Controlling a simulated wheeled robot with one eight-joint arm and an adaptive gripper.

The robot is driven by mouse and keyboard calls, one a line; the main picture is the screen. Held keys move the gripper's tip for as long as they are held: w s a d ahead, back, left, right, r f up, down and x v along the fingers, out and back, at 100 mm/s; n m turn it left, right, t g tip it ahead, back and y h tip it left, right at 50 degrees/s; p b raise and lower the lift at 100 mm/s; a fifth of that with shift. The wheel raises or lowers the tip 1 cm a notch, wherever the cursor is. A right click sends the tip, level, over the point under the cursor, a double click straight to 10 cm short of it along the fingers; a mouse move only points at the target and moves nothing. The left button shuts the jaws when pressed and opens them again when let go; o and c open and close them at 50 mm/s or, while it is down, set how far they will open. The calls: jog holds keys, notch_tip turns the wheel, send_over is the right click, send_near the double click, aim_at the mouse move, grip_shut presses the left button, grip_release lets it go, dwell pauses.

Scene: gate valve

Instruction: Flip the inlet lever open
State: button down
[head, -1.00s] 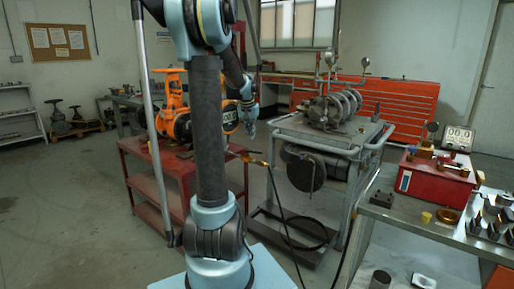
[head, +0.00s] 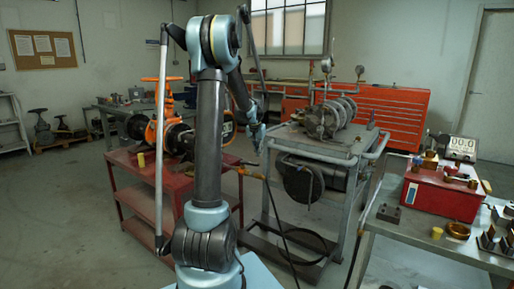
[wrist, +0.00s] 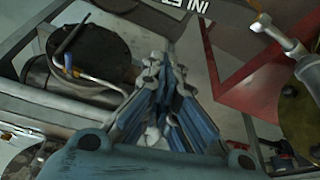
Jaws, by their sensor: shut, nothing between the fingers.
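The orange gate valve (head: 160,112) stands on the red cart (head: 125,165). A small brass fitting with a hose (head: 248,172) juts out at the cart's right side, below my gripper (head: 258,140). I cannot tell for certain which part is the inlet lever. In the wrist view my gripper (wrist: 158,85) is shut and empty, its blue fingers close together. Partly cut-off lettering (wrist: 190,6) lies beyond the fingertips, at the top edge. A grey cylindrical part (wrist: 298,50) is to the right, apart from the fingers.
The grey trolley (head: 335,148) carries a coiled pump (head: 328,115), with a dark round drum (head: 303,180) beneath. The drum also shows in the wrist view (wrist: 95,55). A bench with a red box (head: 440,192) is at right.

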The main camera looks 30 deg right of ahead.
aim_at(250, 164)
jog(key=shift+s+a+f, duration=0.45)
jog(key=shift+a+f, duration=0.15)
jog(key=shift+f, duration=0.2)
jog(key=shift+s+a+f, duration=0.45)
jog(key=shift+a+f, duration=0.15)
jog(key=shift+f, duration=0.15)
jog(key=shift+s+a, duration=0.6)
jog(key=shift+s, duration=0.2)
jog(key=shift+w, duration=0.15)
